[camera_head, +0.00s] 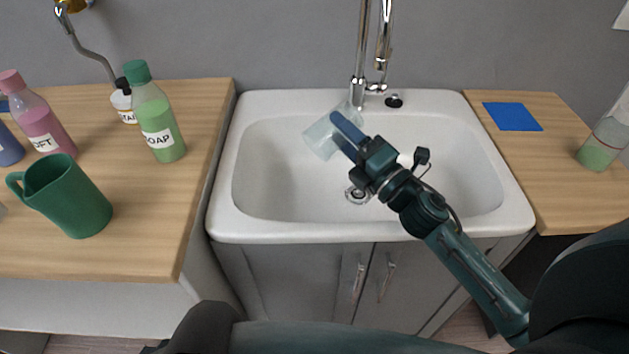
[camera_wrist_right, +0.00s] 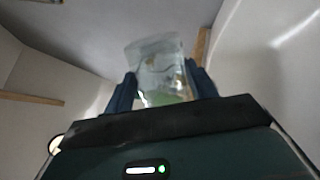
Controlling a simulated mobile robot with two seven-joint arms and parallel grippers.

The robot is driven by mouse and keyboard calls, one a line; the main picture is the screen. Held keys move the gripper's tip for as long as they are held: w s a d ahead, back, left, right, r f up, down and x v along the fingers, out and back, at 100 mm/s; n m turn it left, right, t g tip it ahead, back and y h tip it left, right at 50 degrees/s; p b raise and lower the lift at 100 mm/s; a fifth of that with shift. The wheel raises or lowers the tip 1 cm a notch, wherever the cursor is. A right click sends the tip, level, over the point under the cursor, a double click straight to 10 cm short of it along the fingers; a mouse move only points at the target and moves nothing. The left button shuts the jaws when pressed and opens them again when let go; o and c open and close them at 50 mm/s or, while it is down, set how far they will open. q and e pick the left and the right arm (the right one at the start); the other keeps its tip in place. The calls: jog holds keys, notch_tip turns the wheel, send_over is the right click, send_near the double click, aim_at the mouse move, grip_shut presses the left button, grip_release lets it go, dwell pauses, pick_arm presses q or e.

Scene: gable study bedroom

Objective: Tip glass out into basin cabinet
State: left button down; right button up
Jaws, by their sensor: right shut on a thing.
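My right gripper (camera_head: 346,124) is shut on a clear glass (camera_head: 320,140) and holds it above the white sink of the basin cabinet (camera_head: 290,235). The glass lies tilted well over, one end toward the lower left, over the left-centre of the bowl. In the right wrist view the glass (camera_wrist_right: 157,62) sits between the two blue fingers of the gripper (camera_wrist_right: 163,85). A greenish patch shows through the glass there; I cannot tell whether it holds liquid. No stream is visible. My left gripper is not in view.
A chrome tap (camera_head: 362,60) stands behind the bowl. The left counter carries a green jug (camera_head: 70,200), a green soap bottle (camera_head: 160,125) and a pink bottle (camera_head: 45,120). The right counter has a blue square (camera_head: 513,116) and a bottle with green contents (camera_head: 597,150).

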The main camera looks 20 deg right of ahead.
aim_at(336, 151)
jog(key=shift+a+f+n+y+b, duration=0.2)
jog(key=shift+f+n+y+b, duration=0.15)
jog(key=shift+n, duration=0.35)
jog(key=shift+s+a+r+n+g, duration=0.2)
jog(key=shift+a+r+n+g, duration=0.15)
jog(key=shift+n, duration=0.65)
jog(key=shift+a+f+n+y, duration=0.15)
jog(key=shift+f+n+y, duration=0.1)
jog(key=shift+n, duration=0.25)
jog(key=shift+s+a+f+n, duration=0.2)
jog(key=shift+f+n, duration=0.1)
jog(key=shift+n, duration=0.4)
jog(key=shift+s+a+r+n+g+y, duration=0.1)
jog(key=shift+a+n+g+y, duration=0.15)
jog(key=shift+n, duration=0.4)
jog(key=shift+s+a+r+n+g+y, duration=0.1)
jog(key=shift+a+n+g+y, duration=0.15)
jog(key=shift+n, duration=0.4)
dwell(1.0)
